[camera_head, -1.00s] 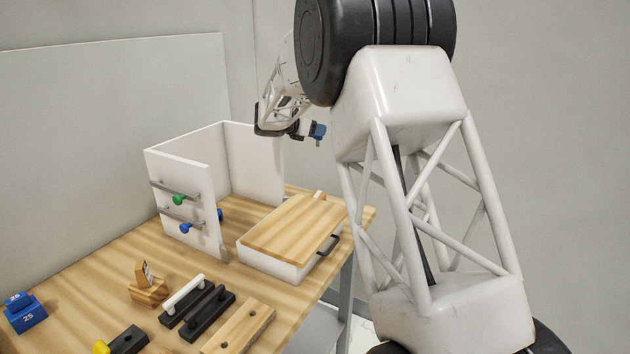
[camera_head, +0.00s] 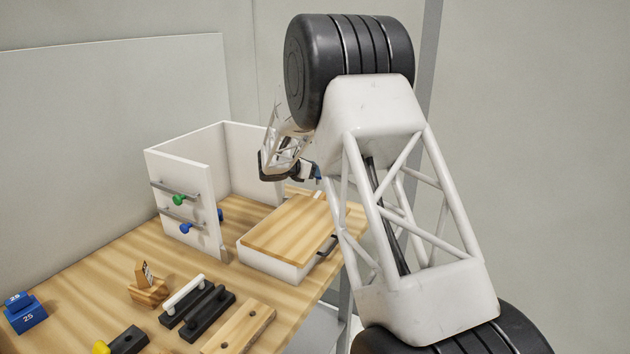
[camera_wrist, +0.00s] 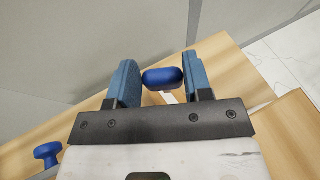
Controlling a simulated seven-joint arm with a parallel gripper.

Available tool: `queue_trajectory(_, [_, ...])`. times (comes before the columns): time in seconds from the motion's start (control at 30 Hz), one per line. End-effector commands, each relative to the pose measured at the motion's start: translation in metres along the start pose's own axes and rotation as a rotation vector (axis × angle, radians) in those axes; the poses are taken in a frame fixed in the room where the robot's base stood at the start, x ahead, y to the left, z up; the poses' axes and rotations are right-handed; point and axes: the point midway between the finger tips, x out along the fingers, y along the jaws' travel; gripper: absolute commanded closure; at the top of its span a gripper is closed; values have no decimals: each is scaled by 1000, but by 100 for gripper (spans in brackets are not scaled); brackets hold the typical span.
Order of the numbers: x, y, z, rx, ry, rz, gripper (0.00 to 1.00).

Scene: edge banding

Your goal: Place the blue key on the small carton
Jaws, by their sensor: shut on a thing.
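My gripper (camera_wrist: 161,70) is shut on a rounded blue piece, which I take for the blue key (camera_wrist: 163,78), between its two blue finger pads in the wrist view. In the head view my gripper (camera_head: 311,171) is above the back right of the table, partly hidden by my arm, and the key cannot be made out. A small pale block (camera_head: 317,195) lies behind the drawer box, below my gripper. It may be the small carton, but I cannot tell. A pale patch also shows beneath the key in the wrist view.
A white cabinet (camera_head: 180,166) with handles and knobs stands left of a wood-topped drawer box (camera_head: 285,232). A blue knob (camera_wrist: 47,152) shows lower left in the wrist view. Blue boxes marked 25 (camera_head: 27,319), a wooden stand (camera_head: 148,291) and handle blocks (camera_head: 207,308) lie nearer.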

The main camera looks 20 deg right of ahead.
Motion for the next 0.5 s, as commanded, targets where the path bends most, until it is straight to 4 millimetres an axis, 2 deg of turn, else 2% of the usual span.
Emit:
queue_trajectory(0.27, [0, 0, -1, 0, 0, 0, 90])
queue_trajectory(0.5, [8, 1, -21, -1, 0, 0, 90])
